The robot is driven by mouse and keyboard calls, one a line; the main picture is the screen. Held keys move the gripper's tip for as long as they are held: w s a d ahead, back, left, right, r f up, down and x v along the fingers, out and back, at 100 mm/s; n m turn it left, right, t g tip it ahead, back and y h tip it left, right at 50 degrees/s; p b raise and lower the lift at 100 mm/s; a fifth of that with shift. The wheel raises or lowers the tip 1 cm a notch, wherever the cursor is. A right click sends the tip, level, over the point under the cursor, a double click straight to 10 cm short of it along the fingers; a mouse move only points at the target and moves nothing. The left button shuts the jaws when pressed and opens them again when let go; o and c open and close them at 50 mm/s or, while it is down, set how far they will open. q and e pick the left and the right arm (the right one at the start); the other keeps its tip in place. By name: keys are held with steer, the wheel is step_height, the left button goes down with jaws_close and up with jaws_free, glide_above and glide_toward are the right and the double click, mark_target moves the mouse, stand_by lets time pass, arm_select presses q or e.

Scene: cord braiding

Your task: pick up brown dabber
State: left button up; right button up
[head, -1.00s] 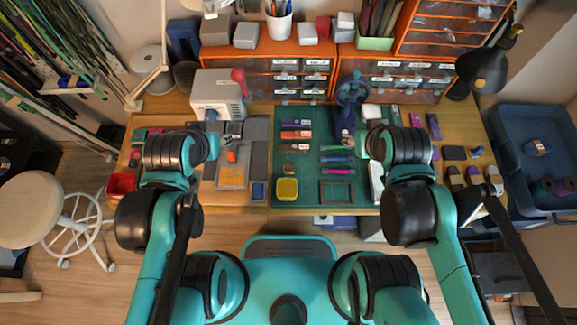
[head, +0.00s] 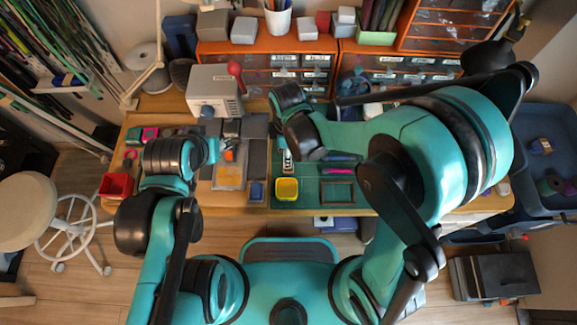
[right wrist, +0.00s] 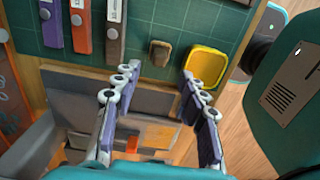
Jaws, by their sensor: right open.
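A small brown block (right wrist: 159,53), which looks like the brown dabber, lies on the green cutting mat (right wrist: 185,20) in the right wrist view, beside a yellow dish (right wrist: 207,67). My right gripper (right wrist: 158,72) is open and empty, its purple-padded fingers apart, with the block just beyond and between their tips in the picture. In the head view my right forearm and wrist cover much of the mat, and I cannot make out the block there. My left gripper (head: 230,142) is over the grey left work area; its fingers are too small to judge.
Purple (right wrist: 52,22), orange (right wrist: 81,24) and dark brown (right wrist: 115,30) labelled sticks lie near the block. The yellow dish also shows in the head view (head: 286,189). A white machine (head: 214,90) and orange drawers (head: 300,62) stand at the back.

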step_height(320, 180, down, 7)
steer(key=b, duration=0.3)
steer(key=shift+w+d, duration=0.1)
steer(key=shift+r, duration=0.1)
jaws_close()
